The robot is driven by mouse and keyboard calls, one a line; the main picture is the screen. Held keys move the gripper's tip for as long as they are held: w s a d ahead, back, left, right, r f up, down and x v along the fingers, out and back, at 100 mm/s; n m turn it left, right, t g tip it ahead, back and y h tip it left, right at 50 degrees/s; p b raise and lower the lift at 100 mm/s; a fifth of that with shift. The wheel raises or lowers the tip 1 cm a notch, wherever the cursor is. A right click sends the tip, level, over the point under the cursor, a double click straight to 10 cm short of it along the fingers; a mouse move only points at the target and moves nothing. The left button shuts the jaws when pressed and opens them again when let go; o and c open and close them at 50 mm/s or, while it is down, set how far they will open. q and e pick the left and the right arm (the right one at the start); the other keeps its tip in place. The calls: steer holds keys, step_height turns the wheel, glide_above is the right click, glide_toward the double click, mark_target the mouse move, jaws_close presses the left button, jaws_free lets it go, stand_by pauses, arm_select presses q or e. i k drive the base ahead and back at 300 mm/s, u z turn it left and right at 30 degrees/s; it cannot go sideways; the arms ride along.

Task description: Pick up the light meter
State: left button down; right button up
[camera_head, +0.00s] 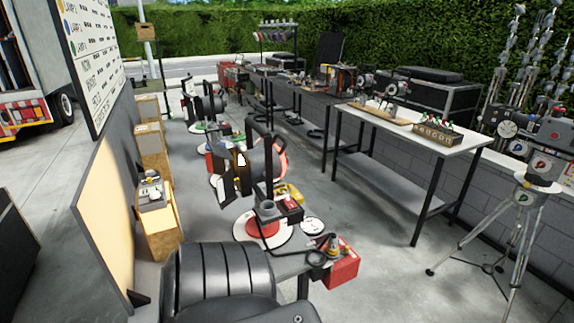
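I cannot make out a light meter for certain. A small grey and white device (151,191) sits on top of a wooden box (163,238) at the left; it is too small to identify. Neither of my grippers shows in the head view.
A large black ribbed object (225,272) fills the bottom centre. Black studio lamps (240,172) stand in a row behind it. A white-topped table (428,145) and a camera on a tripod (530,195) are at the right. Concrete floor (390,245) between is clear.

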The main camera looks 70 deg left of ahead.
mark_target(145, 206)
steer(key=u, duration=3.2)
steer(key=k, duration=1.35)
steer(key=z, duration=0.5)
steer(key=i, duration=0.5)
steer(key=z, duration=1)
steer(key=i, duration=1.5)
steer(key=u, duration=0.75)
